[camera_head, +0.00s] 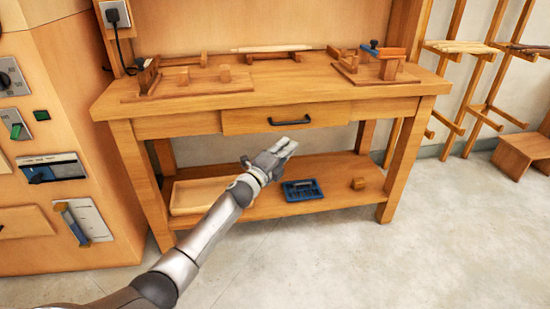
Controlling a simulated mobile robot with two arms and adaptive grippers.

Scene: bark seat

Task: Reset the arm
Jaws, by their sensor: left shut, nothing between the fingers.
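My left arm reaches in from the bottom left. My left gripper (284,149) is shut and empty, with its two pale fingers together. It is in front of the workbench, just below the drawer front (280,116) in the picture, and nothing is between its fingers. The gripper and forearm hide part of the bench's lower shelf. My right gripper is not in the view.
A wooden workbench (420,91) with jigs stands ahead. Its lower shelf (335,172) holds a shallow wooden tray (185,197), a blue tray (302,190) and a wooden block (358,184). An orange cabinet (70,110) stands left. Floor at right front is clear.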

